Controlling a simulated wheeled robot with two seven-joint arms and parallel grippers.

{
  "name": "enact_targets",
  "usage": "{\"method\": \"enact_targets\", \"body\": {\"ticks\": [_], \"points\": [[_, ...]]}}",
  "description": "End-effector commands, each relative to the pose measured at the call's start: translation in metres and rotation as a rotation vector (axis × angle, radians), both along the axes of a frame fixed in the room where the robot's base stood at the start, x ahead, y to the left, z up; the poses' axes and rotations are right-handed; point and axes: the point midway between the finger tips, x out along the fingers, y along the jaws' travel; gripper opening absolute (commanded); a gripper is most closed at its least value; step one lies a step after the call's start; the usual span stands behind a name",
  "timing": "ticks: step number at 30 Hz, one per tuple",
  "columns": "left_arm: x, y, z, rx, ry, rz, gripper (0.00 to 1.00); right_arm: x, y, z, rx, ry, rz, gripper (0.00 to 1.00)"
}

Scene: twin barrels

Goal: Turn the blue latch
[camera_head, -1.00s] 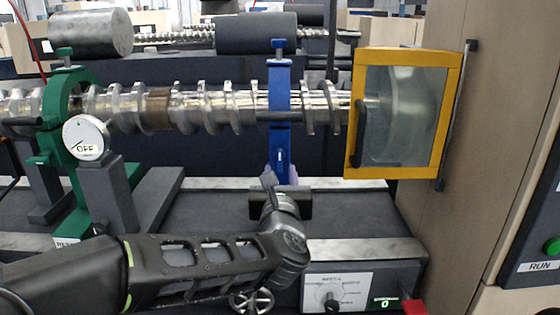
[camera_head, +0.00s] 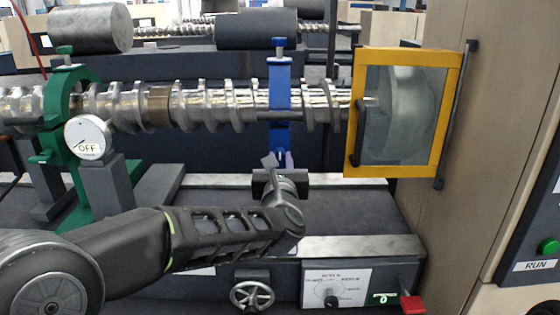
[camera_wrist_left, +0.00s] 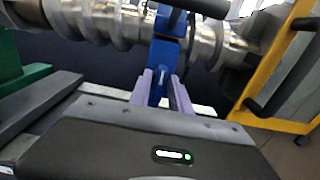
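The blue latch (camera_head: 280,95) is an upright blue clamp across the silver screw shaft, with a small knob on top. It also shows in the left wrist view (camera_wrist_left: 167,52), top centre. My left gripper (camera_head: 279,160) is just below and in front of the blue part's lower end. In the left wrist view my left gripper (camera_wrist_left: 162,82) has its two purple fingers apart, with the blue part seen between and beyond them. I cannot tell whether they touch it. My right gripper is not in view.
A green clamp (camera_head: 70,105) and a round dial marked OFF (camera_head: 87,137) stand left. A yellow-framed clear guard (camera_head: 400,115) is close on the right. A handwheel (camera_head: 252,295) and a red lever (camera_head: 412,304) are at the front. The dark bed right of my gripper is clear.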

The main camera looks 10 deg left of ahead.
Motion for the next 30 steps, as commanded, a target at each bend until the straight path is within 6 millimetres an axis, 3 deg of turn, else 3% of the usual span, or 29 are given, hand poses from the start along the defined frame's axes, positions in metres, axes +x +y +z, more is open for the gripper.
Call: {"method": "enact_targets", "body": {"ticks": [6, 20, 30], "points": [[0.0, 0.0, 0.0, 0.0, 0.0, 0.0, 0.0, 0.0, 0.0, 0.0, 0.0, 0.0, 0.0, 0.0], [0.0, 0.0, -0.001, 0.014, 0.003, 0.0, 0.0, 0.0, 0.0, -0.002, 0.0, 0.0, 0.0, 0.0], [0.0, -0.001, -0.003, 0.143, 0.037, -0.002, 0.0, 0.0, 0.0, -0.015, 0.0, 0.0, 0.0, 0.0]]}}
